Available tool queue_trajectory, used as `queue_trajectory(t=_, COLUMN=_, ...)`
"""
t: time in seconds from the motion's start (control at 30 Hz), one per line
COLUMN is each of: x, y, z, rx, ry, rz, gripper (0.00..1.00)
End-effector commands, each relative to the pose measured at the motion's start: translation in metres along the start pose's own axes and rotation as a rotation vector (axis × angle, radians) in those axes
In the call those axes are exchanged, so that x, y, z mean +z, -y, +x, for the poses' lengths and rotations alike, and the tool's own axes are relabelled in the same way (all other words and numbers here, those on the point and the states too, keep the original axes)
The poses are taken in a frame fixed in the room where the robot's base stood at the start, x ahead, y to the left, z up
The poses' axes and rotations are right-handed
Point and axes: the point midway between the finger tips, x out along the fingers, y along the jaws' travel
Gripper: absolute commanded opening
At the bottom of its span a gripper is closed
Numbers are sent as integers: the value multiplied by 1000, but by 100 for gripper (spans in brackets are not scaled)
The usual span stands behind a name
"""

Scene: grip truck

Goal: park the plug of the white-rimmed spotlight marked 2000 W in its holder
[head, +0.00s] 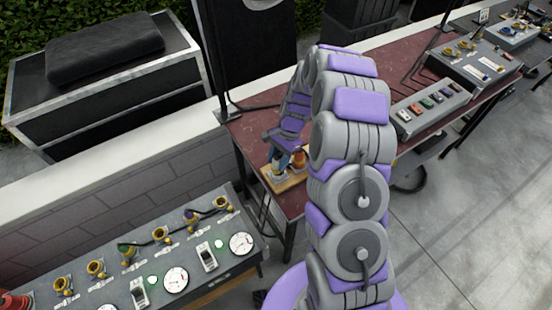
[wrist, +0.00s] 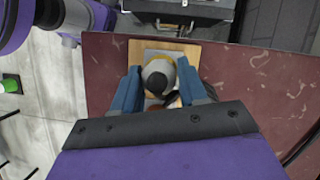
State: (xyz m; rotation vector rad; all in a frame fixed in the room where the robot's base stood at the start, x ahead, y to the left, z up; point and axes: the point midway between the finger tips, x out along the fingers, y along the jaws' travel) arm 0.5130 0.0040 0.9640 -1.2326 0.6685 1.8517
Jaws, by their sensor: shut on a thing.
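My gripper (head: 281,160) is at the near left corner of the dark red table, low over a small wooden board (head: 284,184). In the wrist view its two blue fingers (wrist: 160,84) are shut on a rounded grey and white plug (wrist: 157,73) with a yellow edge. The wooden board (wrist: 137,52) lies under and behind the plug. An orange-brown part (head: 298,159) shows beside the fingers in the head view; I cannot tell whether it belongs to the plug or the holder. The plug's lower end is hidden. No white-rimmed spotlight or 2000 W mark is readable.
The dark red table (head: 262,121) runs to the upper right and carries a grey box with coloured switches (head: 432,107). A grey panel with several yellow sockets, dials and a cable (head: 105,262) stands at lower left. A low wall (head: 120,190) runs behind it.

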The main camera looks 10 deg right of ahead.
Motion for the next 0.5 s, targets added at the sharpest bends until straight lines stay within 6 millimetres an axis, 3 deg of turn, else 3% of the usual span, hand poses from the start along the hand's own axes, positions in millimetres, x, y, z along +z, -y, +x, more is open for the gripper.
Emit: queue_trajectory(t=0.5, x=5, y=4, z=4, rx=4, ry=0, rz=0, gripper=4)
